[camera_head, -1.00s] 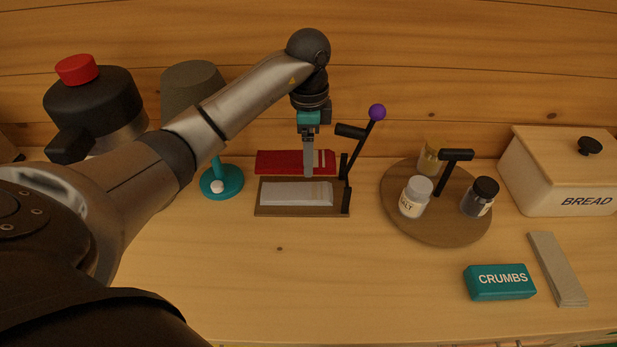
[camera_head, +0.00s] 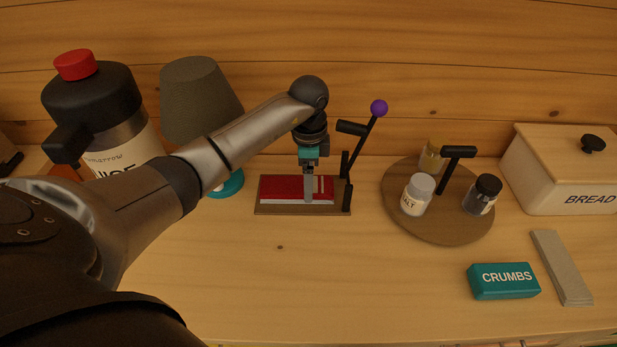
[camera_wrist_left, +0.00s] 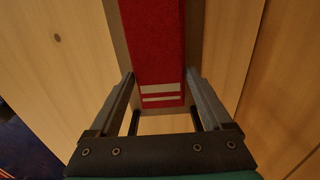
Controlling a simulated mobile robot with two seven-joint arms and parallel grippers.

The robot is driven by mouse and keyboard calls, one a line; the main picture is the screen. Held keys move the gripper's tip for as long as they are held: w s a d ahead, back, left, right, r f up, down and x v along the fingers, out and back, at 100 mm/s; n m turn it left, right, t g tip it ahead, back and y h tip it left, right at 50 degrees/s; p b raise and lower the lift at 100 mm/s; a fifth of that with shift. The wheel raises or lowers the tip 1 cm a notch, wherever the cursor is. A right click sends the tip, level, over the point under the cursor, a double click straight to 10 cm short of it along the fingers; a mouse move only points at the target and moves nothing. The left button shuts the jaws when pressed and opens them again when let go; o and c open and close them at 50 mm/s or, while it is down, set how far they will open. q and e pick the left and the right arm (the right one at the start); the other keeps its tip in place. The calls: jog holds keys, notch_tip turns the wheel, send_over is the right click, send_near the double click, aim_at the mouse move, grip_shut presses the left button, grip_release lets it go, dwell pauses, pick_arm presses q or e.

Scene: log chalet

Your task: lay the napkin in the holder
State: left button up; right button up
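The red napkin (camera_head: 290,187) with white stripes at its right end is over the holder, covering most of the white napkins (camera_head: 281,203) there. The holder (camera_head: 287,211) is a brown wooden base with black posts and a raised black arm with a purple ball (camera_head: 379,108) at its right end. My left gripper (camera_head: 309,196) points down at the napkin's striped end. I cannot tell whether the napkin rests on the pile. My right gripper is out of view.
A round wooden tray (camera_head: 440,228) with a salt jar (camera_head: 416,196) and other jars stands right of the holder. A bread box (camera_head: 565,180), a teal crumbs box (camera_head: 503,281) and a grey strip (camera_head: 561,267) are farther right. A lamp (camera_head: 200,100) and a jug (camera_head: 95,100) stand left.

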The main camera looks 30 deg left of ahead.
pick_arm(q)
jog(key=shift+o, duration=1)
jog(key=shift+r, duration=0.15)
notch_tip(320, 180, up, 12)
jog(key=p, duration=0.1)
jog(key=shift+p, duration=0.35)
